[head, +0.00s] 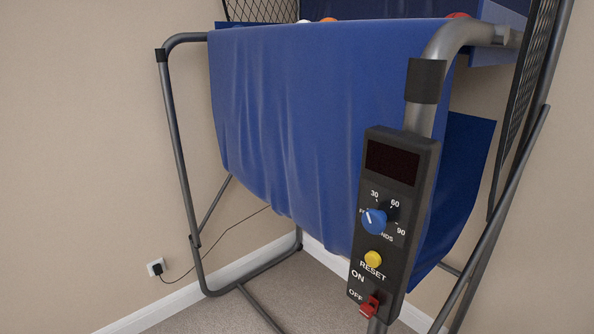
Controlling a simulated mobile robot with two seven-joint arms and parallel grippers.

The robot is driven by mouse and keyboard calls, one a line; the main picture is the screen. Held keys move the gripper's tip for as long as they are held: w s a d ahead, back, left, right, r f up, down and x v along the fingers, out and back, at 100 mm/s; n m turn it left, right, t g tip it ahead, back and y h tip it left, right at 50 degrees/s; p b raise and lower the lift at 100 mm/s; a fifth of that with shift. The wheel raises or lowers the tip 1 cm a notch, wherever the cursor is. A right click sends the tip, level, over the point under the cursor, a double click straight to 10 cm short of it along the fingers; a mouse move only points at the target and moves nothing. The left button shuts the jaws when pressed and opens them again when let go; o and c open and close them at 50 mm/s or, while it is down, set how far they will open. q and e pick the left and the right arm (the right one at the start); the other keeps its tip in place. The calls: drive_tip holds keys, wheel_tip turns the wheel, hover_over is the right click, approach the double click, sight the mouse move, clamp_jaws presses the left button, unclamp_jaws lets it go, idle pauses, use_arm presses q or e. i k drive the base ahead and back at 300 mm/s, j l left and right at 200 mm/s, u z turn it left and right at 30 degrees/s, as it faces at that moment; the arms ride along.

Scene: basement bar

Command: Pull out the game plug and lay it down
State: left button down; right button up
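The game plug (157,269) is a small black plug. It sits in a white wall outlet (151,264) low on the beige wall at the left. A thin dark cord (222,240) runs from it to the right, passing the frame's leg and going behind the blue cloth. The arcade basketball game (290,130) has a grey tube frame and hanging blue fabric. Neither of my grippers shows in the head view.
A black control box (394,215) with a blue dial, yellow reset button and red switch is on the near right post. The grey tube leg (185,170) stands close right of the outlet. Wall left of the outlet is clear. Carpet (215,315) lies below.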

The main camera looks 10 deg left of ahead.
sight(157, 269)
drive_tip(key=u, duration=1.4)
drive_tip(key=i+j, duration=0.1)
drive_tip(key=i, duration=0.3)
drive_tip(key=i+j, duration=0.15)
drive_tip(key=i, duration=0.3)
drive_tip(key=i+j, duration=0.1)
drive_tip(key=i, duration=0.3)
drive_tip(key=z, duration=1.25)
drive_tip(key=i+j, duration=0.05)
